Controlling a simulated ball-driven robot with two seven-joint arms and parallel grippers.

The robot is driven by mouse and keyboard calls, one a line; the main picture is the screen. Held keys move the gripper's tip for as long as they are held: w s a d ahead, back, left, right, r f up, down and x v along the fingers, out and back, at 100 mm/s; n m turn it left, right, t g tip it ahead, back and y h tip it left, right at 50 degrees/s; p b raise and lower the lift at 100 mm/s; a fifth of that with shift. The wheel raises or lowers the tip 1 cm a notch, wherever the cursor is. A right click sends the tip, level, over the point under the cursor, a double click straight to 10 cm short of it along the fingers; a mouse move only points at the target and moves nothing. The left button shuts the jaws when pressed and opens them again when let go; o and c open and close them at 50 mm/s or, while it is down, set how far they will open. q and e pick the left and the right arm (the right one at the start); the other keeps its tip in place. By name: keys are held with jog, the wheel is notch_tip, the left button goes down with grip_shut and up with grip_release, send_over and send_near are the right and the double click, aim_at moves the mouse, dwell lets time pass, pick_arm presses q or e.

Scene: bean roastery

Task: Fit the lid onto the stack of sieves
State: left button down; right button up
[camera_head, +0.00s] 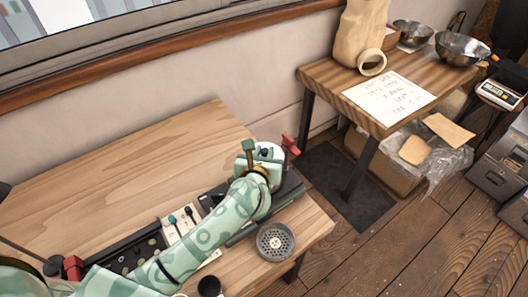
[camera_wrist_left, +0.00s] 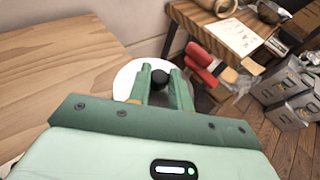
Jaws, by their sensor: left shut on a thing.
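The lid is a white disc (camera_head: 274,148) with a black knob; in the left wrist view the white disc (camera_wrist_left: 124,78) shows beyond my fingers. My left gripper (camera_head: 262,154) is shut on the black knob (camera_wrist_left: 159,77), over the right part of the near table. I cannot make out the stack of sieves; the gripper and arm cover what is below the lid, so I cannot tell if the lid touches anything. A round perforated metal piece (camera_head: 275,242) lies at the near table's front right. My right gripper is not in view.
A red-handled thing (camera_head: 290,144) stands close to the lid's right. A black tray (camera_head: 128,262) and a pale panel with small knobs (camera_head: 168,232) lie beside my arm. The wooden table (camera_head: 120,165) is clear at back left. A second table (camera_head: 325,76) stands behind right.

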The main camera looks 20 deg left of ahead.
pick_arm(q)
jog(key=shift+f, duration=0.2)
jog(key=c, duration=1.5)
grip_release()
jog(key=shift+c, duration=0.2)
jog(key=p+v, duration=0.5)
jog(key=v, duration=0.6)
